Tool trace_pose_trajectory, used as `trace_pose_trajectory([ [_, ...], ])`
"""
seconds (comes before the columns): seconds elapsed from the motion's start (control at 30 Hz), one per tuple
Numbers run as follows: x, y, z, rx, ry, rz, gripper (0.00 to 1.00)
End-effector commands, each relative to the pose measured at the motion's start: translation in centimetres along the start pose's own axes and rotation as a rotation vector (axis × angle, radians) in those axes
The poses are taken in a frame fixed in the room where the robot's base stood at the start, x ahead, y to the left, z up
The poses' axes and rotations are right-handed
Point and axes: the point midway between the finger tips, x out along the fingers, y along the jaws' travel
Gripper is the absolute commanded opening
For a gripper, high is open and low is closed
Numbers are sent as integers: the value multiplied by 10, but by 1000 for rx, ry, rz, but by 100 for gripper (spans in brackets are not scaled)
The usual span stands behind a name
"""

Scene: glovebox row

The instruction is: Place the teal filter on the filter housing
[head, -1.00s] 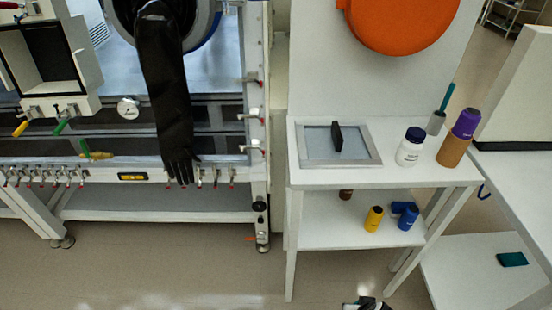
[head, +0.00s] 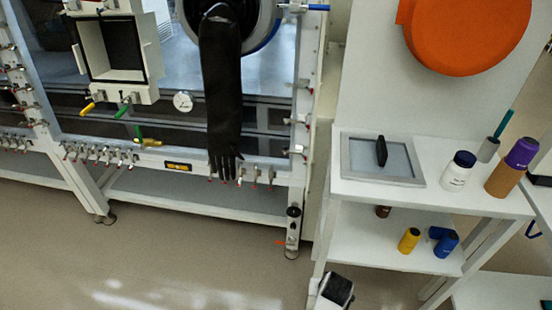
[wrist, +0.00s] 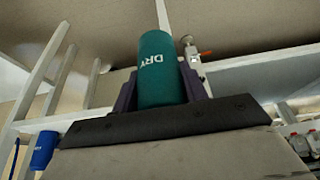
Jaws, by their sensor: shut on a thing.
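The teal filter (wrist: 158,75), a cylinder marked "DRY", sits between the two purple fingers of my gripper (wrist: 165,90) in the wrist view. The gripper is shut on it. The filter's lower end is hidden behind the dark gripper edge. In the head view only a white and black part of my arm shows at the bottom edge, and the filter is not visible there. I cannot pick out the filter housing with certainty in either view.
A white bench (head: 430,203) at right carries a framed plate (head: 350,160), a white jar (head: 458,172) and a purple-capped brown bottle (head: 510,170). Its lower shelf holds yellow (head: 409,240) and blue (head: 446,243) cylinders. The glovebox (head: 300,130) stands left. Floor (head: 190,270) before it is clear.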

Motion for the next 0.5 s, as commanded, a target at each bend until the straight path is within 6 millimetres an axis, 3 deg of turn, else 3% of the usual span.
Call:
trace_pose_trajectory([
  [0.03, 11, -28, -11, -36, -1, -16, 16],
  [0.2, 37, -111, -30, -121, -1, -49, 16],
  [0.33, 47, -157, -34, -169, 0, -69, 16],
  [0.5, 52, -187, -34, -201, 1, -83, 16],
])
